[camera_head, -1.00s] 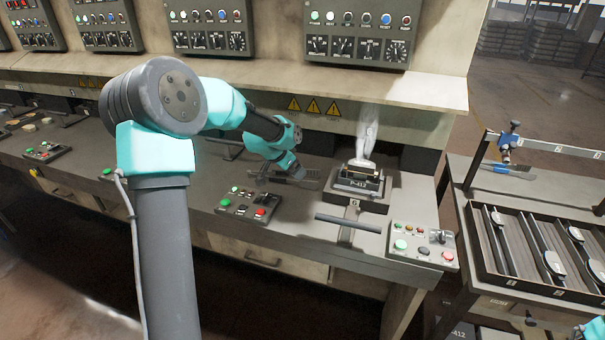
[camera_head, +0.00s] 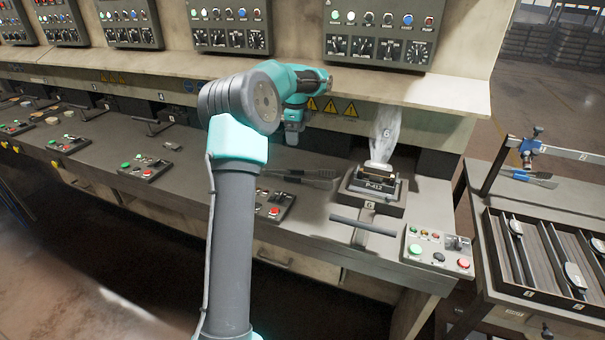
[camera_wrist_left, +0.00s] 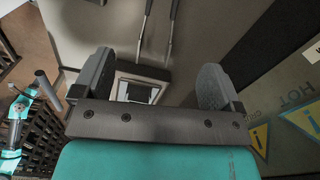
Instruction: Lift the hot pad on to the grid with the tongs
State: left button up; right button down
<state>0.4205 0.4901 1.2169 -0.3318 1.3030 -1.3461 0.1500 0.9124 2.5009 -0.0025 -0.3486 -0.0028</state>
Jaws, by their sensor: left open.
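My left gripper (camera_head: 292,136) hangs above the bench, behind and left of the press block. In the left wrist view it (camera_wrist_left: 155,82) is open, with nothing between its two grey fingers. Dark metal tongs (camera_head: 303,177) lie flat on the bench below it, apart from it; two long thin arms, likely theirs, show in the wrist view (camera_wrist_left: 147,28). The hot pad (camera_head: 378,167) appears to sit on top of the press block marked P-412 (camera_head: 374,190), under rising steam. The likely grid, a slatted tray (camera_head: 490,262), stands on the right table. My right gripper is not seen.
A bar handle (camera_head: 363,227) sticks out in front of the press block. Button boxes (camera_head: 438,248) stand on the bench. An overhanging shelf (camera_head: 400,90) runs behind my left arm. A blue clamp (camera_head: 528,146) and a blue-handled tool (camera_head: 533,178) are on the right table.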

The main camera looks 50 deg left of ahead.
pick_arm(q)
send_over(297, 174)
jog(key=s+d, duration=0.2)
jog(key=f, duration=1.1)
jog(key=shift+w+a+f, duration=0.2)
jog(key=shift+w+f, duration=0.05)
jog(key=shift+f, duration=0.4)
jog(key=shift+w+f, duration=0.15)
jog(key=shift+f, duration=2.45)
jog(key=c, duration=1.7)
